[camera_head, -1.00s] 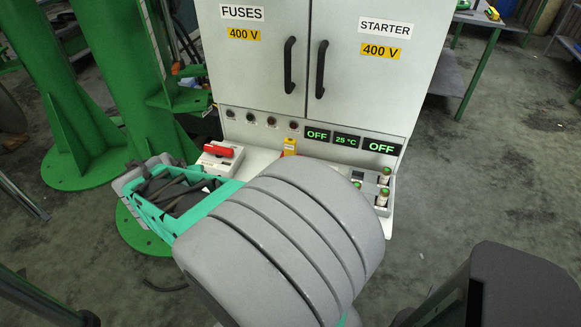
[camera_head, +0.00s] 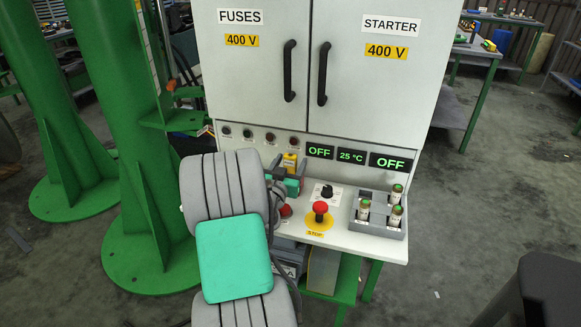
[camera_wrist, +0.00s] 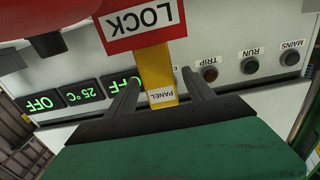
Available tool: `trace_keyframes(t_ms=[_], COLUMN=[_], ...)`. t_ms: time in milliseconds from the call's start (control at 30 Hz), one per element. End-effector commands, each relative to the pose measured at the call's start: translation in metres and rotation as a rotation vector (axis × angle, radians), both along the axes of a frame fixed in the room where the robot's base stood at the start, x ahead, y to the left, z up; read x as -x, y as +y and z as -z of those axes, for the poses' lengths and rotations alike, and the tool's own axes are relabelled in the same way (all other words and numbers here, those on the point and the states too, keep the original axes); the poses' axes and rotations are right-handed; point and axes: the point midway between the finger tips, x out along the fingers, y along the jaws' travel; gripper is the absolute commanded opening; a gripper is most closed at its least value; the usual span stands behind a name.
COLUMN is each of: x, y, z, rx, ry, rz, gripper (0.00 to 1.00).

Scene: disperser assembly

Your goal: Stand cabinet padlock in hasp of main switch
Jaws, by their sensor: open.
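The yellow cabinet padlock (camera_head: 290,161) stands on the cabinet's ledge, below the row of lamps. In the wrist view the yellow body (camera_wrist: 157,73), marked PANEL, lies between my fingers, with a red LOCK plate (camera_wrist: 142,20) beside it. My gripper (camera_head: 289,167) is open around the padlock, and the wrist view (camera_wrist: 162,80) shows gaps on both sides of it. The padlock's shackle is not clearly visible. The main switch and its hasp are hidden behind my arm in the head view.
A red stop button (camera_head: 320,208) and a black knob (camera_head: 327,191) sit just right of my gripper. A grey fuse holder (camera_head: 378,216) stands farther right. The cabinet doors (camera_head: 255,75) rise behind, and a green column (camera_head: 135,150) stands left.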

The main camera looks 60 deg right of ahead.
Motion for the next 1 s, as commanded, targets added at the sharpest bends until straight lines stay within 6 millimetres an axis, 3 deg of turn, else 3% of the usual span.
trace_keyframes(t_ms=[167, 900, 1000], x=[-0.0004, -0.0005, -0.0005], y=[0.0001, 0.0005, 0.0005], z=[0.0004, 0.0003, 0.0003], rx=[0.000, -0.001, -0.001], ry=[0.000, 0.000, 0.000], rz=[-0.001, -0.001, -0.001], gripper=[0.62, 0.01, 0.00])
